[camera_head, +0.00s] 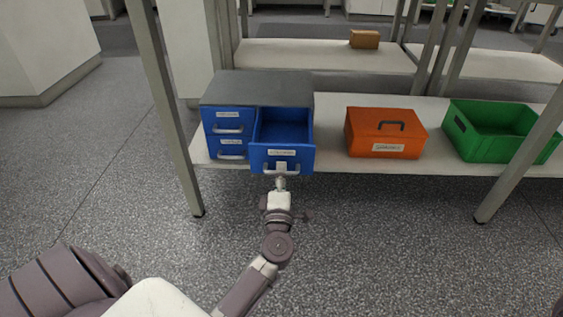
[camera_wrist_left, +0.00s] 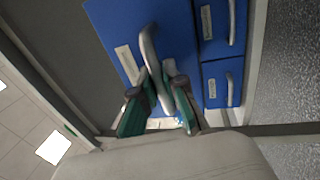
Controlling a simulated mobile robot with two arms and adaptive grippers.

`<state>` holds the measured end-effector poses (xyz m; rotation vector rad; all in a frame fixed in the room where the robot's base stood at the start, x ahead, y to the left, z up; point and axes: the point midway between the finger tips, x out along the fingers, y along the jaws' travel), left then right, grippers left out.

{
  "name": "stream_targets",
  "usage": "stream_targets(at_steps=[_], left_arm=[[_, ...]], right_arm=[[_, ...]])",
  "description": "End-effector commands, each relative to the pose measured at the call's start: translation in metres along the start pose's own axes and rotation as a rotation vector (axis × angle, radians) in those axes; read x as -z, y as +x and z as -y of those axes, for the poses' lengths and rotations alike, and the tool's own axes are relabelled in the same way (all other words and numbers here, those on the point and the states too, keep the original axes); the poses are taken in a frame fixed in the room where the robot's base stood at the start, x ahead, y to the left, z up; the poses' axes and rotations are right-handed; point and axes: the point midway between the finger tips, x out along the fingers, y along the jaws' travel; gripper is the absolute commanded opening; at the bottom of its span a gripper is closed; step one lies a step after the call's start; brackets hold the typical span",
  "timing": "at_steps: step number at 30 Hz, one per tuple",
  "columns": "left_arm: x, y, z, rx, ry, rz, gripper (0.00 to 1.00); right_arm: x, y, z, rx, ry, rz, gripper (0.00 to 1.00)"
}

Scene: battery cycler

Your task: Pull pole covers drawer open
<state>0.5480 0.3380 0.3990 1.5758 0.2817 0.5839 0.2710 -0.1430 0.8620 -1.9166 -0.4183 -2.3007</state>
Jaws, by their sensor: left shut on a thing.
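A grey-topped cabinet (camera_head: 258,88) with blue drawers stands on the lower shelf. Its right-hand drawer (camera_head: 281,159) is pulled out toward me, and its empty-looking inside shows. The label on its front is too small to read. My left gripper (camera_head: 281,171) is shut on the handle of this drawer. In the left wrist view the fingers of my left gripper (camera_wrist_left: 160,97) stand on both sides of the grey handle (camera_wrist_left: 149,47). My right gripper is in neither view.
Two shut blue drawers (camera_head: 229,121) sit to the left of the open one. An orange case (camera_head: 386,133) and a green crate (camera_head: 476,151) stand to the right on the shelf (camera_head: 333,159). Table legs stand at left (camera_head: 168,110) and right. The floor in front is clear.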

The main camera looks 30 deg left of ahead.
Motion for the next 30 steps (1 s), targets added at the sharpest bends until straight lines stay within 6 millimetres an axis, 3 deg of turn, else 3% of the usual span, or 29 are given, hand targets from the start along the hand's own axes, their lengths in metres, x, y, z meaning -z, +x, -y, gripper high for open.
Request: stream_targets(at_steps=[8, 9, 11, 21, 26, 30], left_arm=[[-0.001, -0.001, 0.0, 0.001, -0.001, 0.002, 0.0], [-0.001, -0.001, 0.0, 0.001, -0.001, 0.002, 0.12], [-0.001, -0.001, 0.0, 0.001, -0.001, 0.002, 0.22], [-0.001, -0.003, 0.001, 0.001, 0.0, 0.001, 0.22], [0.0, -0.022, 0.001, 0.003, 0.001, 0.002, 0.22], [0.0, -0.052, 0.002, 0.005, 0.001, 0.002, 0.22]], right_arm=[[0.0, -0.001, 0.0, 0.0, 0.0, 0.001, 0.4], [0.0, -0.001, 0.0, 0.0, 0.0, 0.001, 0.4], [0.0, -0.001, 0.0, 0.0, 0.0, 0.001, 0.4], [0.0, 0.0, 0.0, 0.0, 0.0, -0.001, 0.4], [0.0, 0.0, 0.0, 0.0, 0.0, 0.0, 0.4], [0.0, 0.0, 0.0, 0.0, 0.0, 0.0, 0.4]])
